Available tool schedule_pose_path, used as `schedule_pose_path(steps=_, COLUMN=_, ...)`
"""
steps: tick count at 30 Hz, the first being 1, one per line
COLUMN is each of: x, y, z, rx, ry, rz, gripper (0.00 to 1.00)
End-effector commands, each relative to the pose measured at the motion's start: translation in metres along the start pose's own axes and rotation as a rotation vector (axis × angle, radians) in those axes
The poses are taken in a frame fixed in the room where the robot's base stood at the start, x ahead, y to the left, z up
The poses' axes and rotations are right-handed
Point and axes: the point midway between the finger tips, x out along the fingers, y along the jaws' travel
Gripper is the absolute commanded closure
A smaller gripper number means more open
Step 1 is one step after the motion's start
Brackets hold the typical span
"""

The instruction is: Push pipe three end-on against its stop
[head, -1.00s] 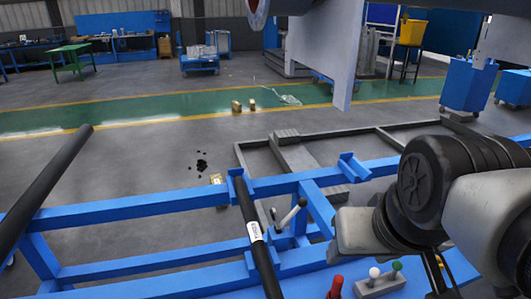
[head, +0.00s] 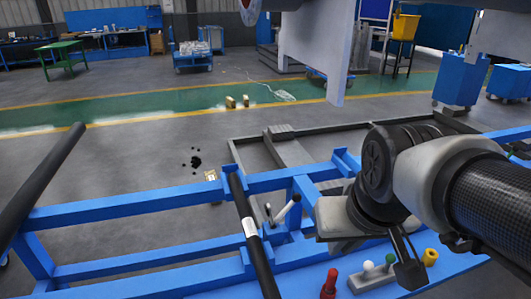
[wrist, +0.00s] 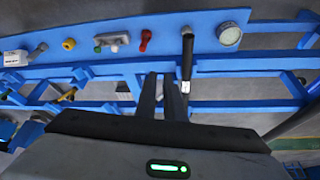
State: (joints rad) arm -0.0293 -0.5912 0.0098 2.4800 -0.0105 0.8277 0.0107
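A black pipe (head: 264,268) with a white label lies on the blue rack (head: 130,213), its far end at a blue bracket (head: 236,182). The label is too small to read, so I cannot tell whether this is pipe three. In the wrist view a black pipe (wrist: 187,58) runs just right of my fingertips. My gripper (head: 412,280) is right of the labelled pipe in the head view. In the wrist view my gripper (wrist: 160,76) has a narrow gap between its two dark fingers, with nothing seen between them. I cannot make out a stop for certain.
A grey lever (head: 285,209) stands close right of the labelled pipe. Red (head: 329,284), green and yellow (head: 430,257) knobs stand on the blue front panel. Another black pipe (head: 42,178) slants at the left. A round gauge (wrist: 229,35) shows in the wrist view.

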Motion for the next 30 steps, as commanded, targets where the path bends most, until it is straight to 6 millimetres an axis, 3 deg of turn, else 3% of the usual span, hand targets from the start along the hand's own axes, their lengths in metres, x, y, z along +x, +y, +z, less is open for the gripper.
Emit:
schedule_pose_path(steps=7, x=0.098, y=-0.033, z=-0.010, rx=-0.105, ry=-0.192, rz=-0.018, gripper=1.00)
schedule_pose_path(steps=15, x=0.201, y=-0.072, z=0.027, rx=-0.207, ry=-0.361, rz=-0.048, gripper=1.00)
schedule_pose_path(steps=19, x=0.228, y=-0.083, z=0.045, rx=-0.233, ry=-0.405, rz=-0.059, gripper=1.00)
schedule_pose_path(steps=30, x=0.268, y=-0.087, z=0.068, rx=-0.245, ry=-0.426, rz=-0.064, gripper=1.00)
